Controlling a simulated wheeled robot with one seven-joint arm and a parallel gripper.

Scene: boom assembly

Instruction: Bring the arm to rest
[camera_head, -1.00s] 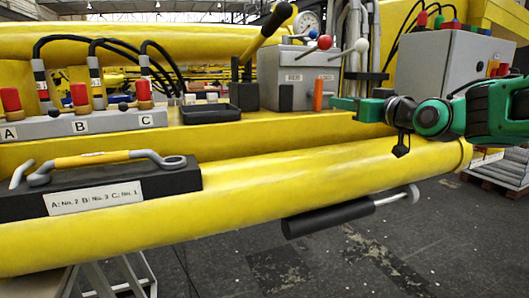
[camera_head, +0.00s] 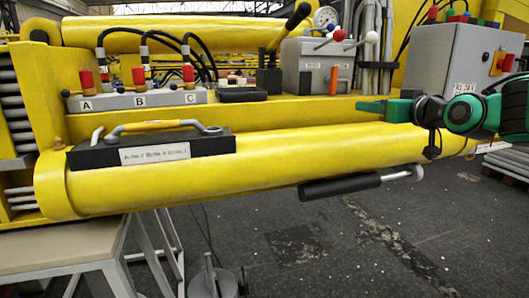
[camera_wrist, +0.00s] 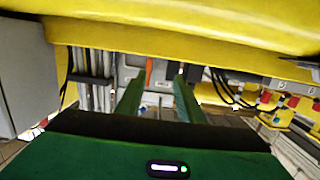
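My gripper (camera_head: 372,107) is at the right of the head view, its green fingers pointing left above the yellow boom tube (camera_head: 300,165). In the wrist view my gripper (camera_wrist: 158,84) shows two green fingers set apart with a gap between them and nothing held. My green arm reaches in from the right edge of the head view. The fingers appear clear of the levers and the grey box with levers (camera_head: 318,66).
A block with red-capped fittings A, B, C (camera_head: 138,100) stands at left. A yellow-handled tool (camera_head: 155,126) lies on a black labelled block (camera_head: 205,145). A grey control box (camera_head: 455,60) stands behind my arm. A bench (camera_head: 60,255) is at lower left.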

